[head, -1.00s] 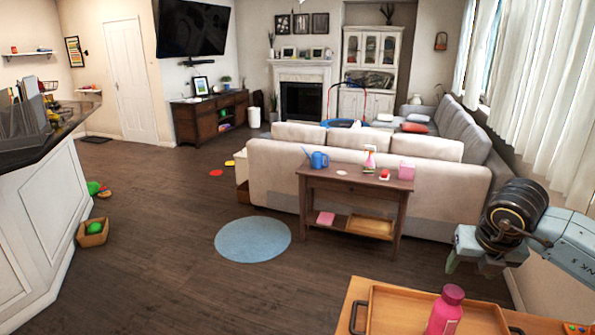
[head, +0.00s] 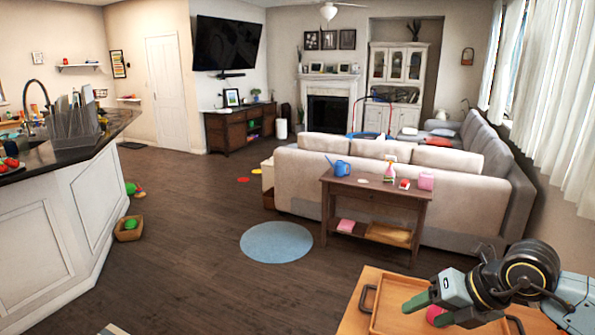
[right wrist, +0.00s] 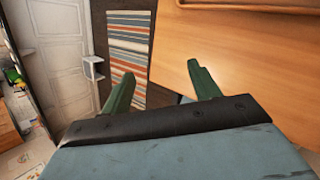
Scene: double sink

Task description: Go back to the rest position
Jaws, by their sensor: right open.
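My right gripper (head: 424,308) comes in at the bottom right of the head view, above a wooden tray. Its green fingers are spread. In the right wrist view the same gripper (right wrist: 160,82) shows two green fingers wide apart with nothing between them. Below them are a striped mat (right wrist: 130,45) on the dark floor and the edge of a wooden surface (right wrist: 245,75). My left gripper is in neither view.
The wooden tray (head: 390,300) sits on a table at the bottom right, with a pink item (head: 434,314) partly hidden by my gripper. A white-panelled counter (head: 50,250) stands at left. Beyond are a round blue rug (head: 277,242), a console table (head: 370,193) and a sofa (head: 300,172). Open floor lies between.

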